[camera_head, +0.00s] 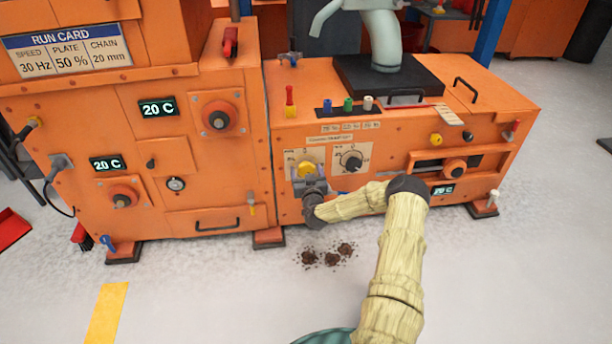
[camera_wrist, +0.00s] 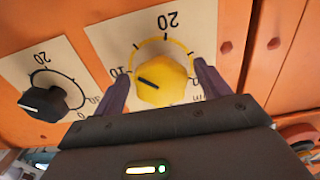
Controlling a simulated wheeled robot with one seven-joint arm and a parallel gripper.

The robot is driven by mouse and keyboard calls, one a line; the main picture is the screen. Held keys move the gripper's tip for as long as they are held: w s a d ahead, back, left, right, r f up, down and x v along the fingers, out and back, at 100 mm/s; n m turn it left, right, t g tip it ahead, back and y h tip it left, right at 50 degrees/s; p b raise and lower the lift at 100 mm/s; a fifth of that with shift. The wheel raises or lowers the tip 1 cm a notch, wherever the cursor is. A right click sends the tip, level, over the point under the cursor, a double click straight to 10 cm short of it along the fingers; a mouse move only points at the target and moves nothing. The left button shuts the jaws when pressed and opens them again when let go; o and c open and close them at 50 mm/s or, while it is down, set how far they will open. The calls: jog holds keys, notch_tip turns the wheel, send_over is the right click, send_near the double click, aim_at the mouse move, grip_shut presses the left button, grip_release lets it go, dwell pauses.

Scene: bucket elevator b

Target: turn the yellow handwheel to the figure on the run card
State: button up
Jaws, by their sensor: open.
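The handwheel also shows in the head view (camera_head: 306,168), just above my gripper (camera_head: 311,184). In the wrist view my gripper (camera_wrist: 160,84) has its fingers apart, one on each side of the handwheel; I cannot tell whether they touch it. The run card (camera_head: 68,52) reads speed 30 Hz, plate 50 %, chain 20 mm.
A black knob (camera_head: 351,160) with its own dial sits close right of the handwheel in the head view. Green displays (camera_head: 158,108) read 20 C. Dark debris (camera_head: 331,258) lies on the floor.

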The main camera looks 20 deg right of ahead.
jog(key=shift+w, duration=0.25)
jog(key=shift+c, duration=0.2)
jog(key=c, duration=0.9)
jog(key=shift+m, duration=0.3)
